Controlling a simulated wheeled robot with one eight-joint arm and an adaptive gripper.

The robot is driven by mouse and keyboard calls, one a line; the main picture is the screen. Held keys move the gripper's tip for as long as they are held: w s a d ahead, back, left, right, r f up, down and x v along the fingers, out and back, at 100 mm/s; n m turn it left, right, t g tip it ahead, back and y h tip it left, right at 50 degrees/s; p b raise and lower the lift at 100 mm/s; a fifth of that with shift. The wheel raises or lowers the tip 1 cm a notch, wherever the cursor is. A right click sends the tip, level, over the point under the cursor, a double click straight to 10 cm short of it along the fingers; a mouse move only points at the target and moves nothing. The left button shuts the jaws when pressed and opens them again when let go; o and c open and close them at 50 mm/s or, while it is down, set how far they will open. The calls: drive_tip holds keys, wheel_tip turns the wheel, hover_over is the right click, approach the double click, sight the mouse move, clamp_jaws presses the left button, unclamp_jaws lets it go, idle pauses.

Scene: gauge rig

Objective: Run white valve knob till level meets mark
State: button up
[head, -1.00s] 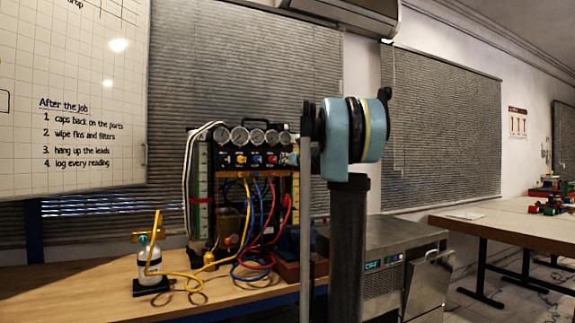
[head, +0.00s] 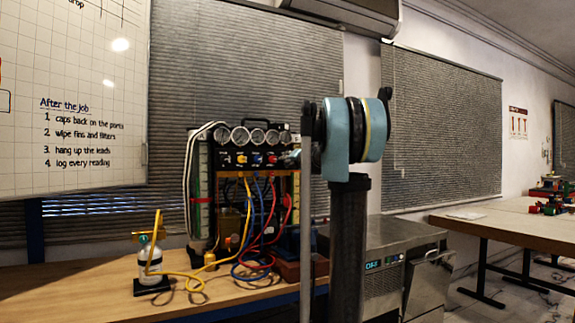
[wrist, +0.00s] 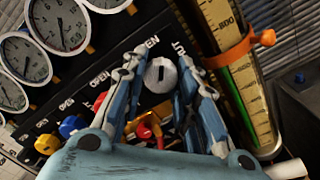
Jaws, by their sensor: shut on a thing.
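The white valve knob (wrist: 160,77) is at the right end of the black gauge panel (head: 228,158), beside an "OPEN" label. My gripper (wrist: 160,70) has a finger on either side of it and is shut on it. In the head view my gripper (head: 290,158) is small and dark at the panel's right end, and the knob cannot be made out. A sight tube with green liquid (wrist: 254,103) stands right of the knob against a yellow scale (wrist: 222,18). An orange marker band (wrist: 236,52) crosses the tube; the green shows below it. The exact liquid top is hard to tell.
Red (wrist: 99,102), blue (wrist: 72,126) and yellow (wrist: 47,144) knobs sit left of my gripper, below several gauges (wrist: 60,22). Hoses (head: 270,225) hang below the panel. A white bottle (head: 150,264) stands on the wooden bench (head: 90,285), which has free room at left.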

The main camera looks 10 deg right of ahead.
drive_tip(key=m, duration=0.5)
drive_tip(key=shift+d+m, duration=0.15)
drive_tip(key=shift+m, duration=2.35)
drive_tip(key=o, duration=1)
drive_tip(key=shift+o, duration=0.3)
drive_tip(key=v, duration=1.1)
drive_tip(key=shift+s, duration=0.4)
